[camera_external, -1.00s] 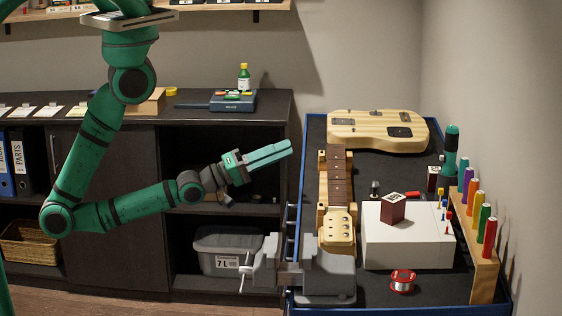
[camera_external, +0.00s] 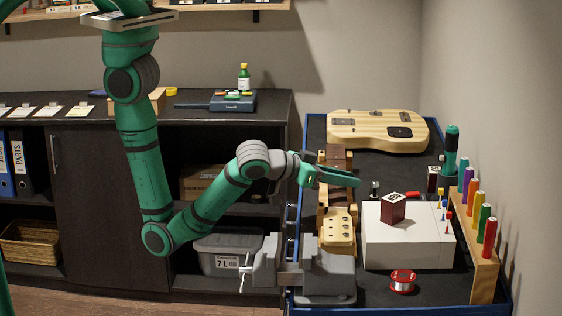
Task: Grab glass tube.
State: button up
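My gripper (camera_external: 357,181) reaches over the workbench from the left, above the guitar neck, with its fingers pointing right. The fingers overlap in this view, so their gap cannot be judged. A small upright cylinder (camera_external: 375,189), dark with a pale part, stands just right of the fingertips, behind the white box. It may be the glass tube, but it is too small to tell its material. It looks apart from the fingers, though depth is unclear. No other glass tube is recognisable.
A guitar body (camera_external: 372,131) lies at the back. A white box (camera_external: 405,242) carries a dark red cube (camera_external: 392,208). A vise (camera_external: 325,275) sits at the front left, a solder spool (camera_external: 403,281) at the front, and a rack of coloured tools (camera_external: 486,272) at the right.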

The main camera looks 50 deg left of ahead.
aim_at(371, 185)
jog(key=shift+w+a+r+n+g+y, duration=0.15)
jog(key=shift+a+r+n+g+y, duration=0.2)
jog(key=shift+n+y, duration=0.35)
jog(key=shift+s+a+y, duration=0.25)
jog(key=shift+y, duration=0.25)
jog(key=shift+w+f+n+g, duration=0.15)
jog(key=shift+w+n+g, duration=0.05)
jog(key=shift+n+g, duration=0.1)
jog(key=x, duration=1)
jog(key=shift+w+a, duration=0.2)
jog(key=shift+w, duration=0.15)
jog(key=c, duration=0.5)
